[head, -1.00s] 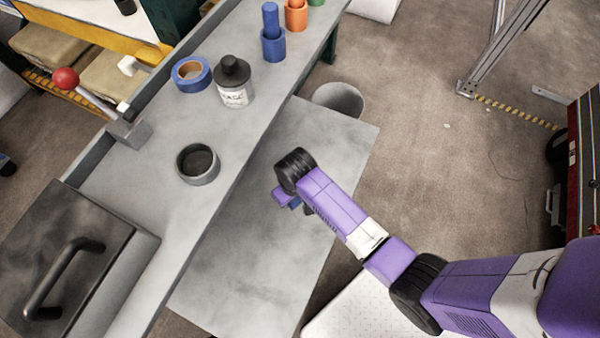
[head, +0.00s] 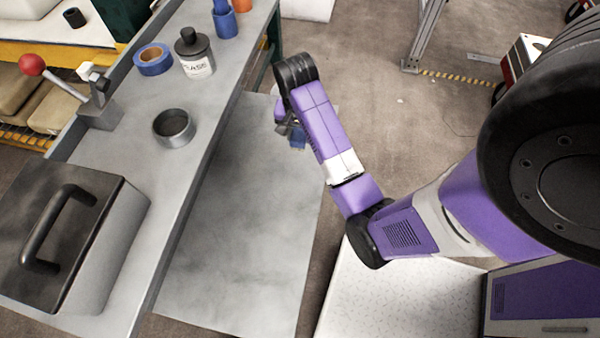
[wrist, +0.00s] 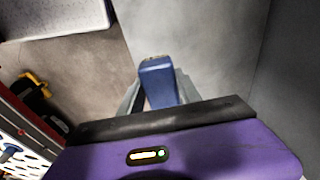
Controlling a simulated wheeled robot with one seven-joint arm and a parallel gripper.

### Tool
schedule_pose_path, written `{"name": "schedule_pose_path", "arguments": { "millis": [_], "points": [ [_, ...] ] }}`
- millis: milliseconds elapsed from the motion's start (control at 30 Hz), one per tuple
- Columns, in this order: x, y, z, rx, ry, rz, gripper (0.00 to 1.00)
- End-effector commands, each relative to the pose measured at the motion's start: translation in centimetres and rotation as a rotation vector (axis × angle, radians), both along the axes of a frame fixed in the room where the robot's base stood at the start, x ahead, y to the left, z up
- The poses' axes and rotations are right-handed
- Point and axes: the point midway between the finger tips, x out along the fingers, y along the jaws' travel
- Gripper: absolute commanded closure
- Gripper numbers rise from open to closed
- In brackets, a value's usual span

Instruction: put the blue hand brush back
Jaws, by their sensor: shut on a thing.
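The blue hand brush (wrist: 157,82) is between my gripper's fingers (wrist: 155,98) in the wrist view; its blue end sticks out past them. In the head view my gripper (head: 292,133) hangs beyond the bench's right edge, over the far end of a grey sheet. Only a small bluish part shows there, and the arm hides most of the gripper and brush. My gripper is shut on the brush, which appears clear of the bench.
The bench (head: 225,110) bears a dark-lidded box (head: 100,270), a round cup (head: 173,127), blue tape (head: 153,60), a bottle (head: 196,55) and a blue holder (head: 224,22). A red-knobbed lever (head: 50,78) stands at its left. The grey sheet (head: 240,230) lies lower, mostly bare.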

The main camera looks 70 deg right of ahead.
Motion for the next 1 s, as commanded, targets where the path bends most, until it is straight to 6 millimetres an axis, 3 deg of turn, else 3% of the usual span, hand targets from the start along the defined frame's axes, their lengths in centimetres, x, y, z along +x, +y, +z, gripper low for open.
{"name": "schedule_pose_path", "arguments": {
  "millis": [600, 867, 1000],
  "points": [
    [-0.2, 0.0, -13.5, 0.002, 0.001, -0.009, 0.97],
    [-0.1, -0.1, -15.8, 0.000, 0.000, -0.009, 0.97],
    [-0.2, -0.1, -17.8, 0.001, 0.001, -0.009, 0.97]
  ]
}}
